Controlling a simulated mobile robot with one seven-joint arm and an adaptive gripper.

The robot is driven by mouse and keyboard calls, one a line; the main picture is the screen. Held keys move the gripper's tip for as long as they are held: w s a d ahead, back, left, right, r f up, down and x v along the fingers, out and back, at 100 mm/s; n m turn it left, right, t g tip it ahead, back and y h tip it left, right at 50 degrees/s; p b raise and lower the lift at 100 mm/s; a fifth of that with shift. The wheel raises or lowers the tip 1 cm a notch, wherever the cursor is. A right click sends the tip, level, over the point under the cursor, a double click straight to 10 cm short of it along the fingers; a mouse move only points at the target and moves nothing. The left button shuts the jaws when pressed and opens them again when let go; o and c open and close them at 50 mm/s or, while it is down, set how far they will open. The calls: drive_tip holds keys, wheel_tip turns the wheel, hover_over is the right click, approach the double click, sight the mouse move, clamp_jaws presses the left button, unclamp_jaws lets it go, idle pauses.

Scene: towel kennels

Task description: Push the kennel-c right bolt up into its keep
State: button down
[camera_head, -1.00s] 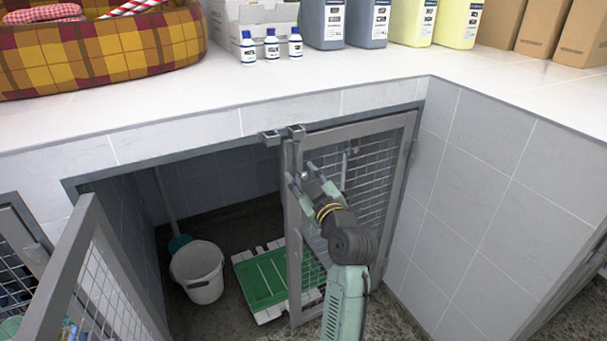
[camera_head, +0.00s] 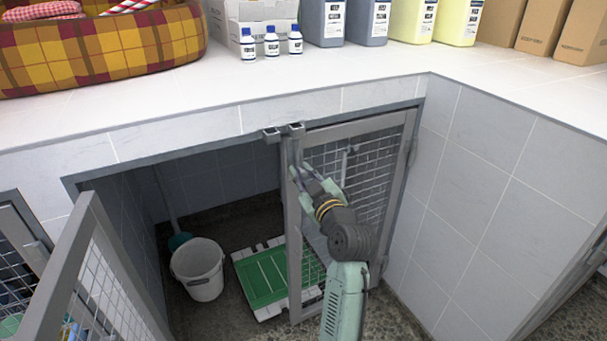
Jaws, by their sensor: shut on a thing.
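The kennel's right mesh door leaf (camera_head: 373,200) stands at the opening, and its free-edge upright (camera_head: 293,238) is near the middle. The right bolt (camera_head: 299,153) is a thin grey rod running up that upright, just above my fingers. Small bracket-like keeps (camera_head: 294,128) sit on the top frame above it. My gripper (camera_head: 301,171) is shut on the bolt, with the wrist below and to the right. My fingers partly hide the bolt, and I cannot tell whether its top end touches the keep.
The left mesh door leaf (camera_head: 80,262) swings outward. A white bucket (camera_head: 200,275) and a green-and-white slatted board (camera_head: 262,280) are on the kennel floor. A white counter (camera_head: 350,88) overhangs with bottles and a plaid pet bed (camera_head: 110,45). A tiled wall (camera_head: 480,200) bounds the right side.

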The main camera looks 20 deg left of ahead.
sight(299, 155)
idle(0.4)
wheel_tip(299, 155, up, 4)
drive_tip(key=shift+f+p, duration=0.1)
drive_tip(key=shift+p, duration=0.8)
drive_tip(key=c, duration=1.5)
unclamp_jaws()
drive_tip(key=shift+f, duration=0.1)
drive_tip(key=v, duration=1.2)
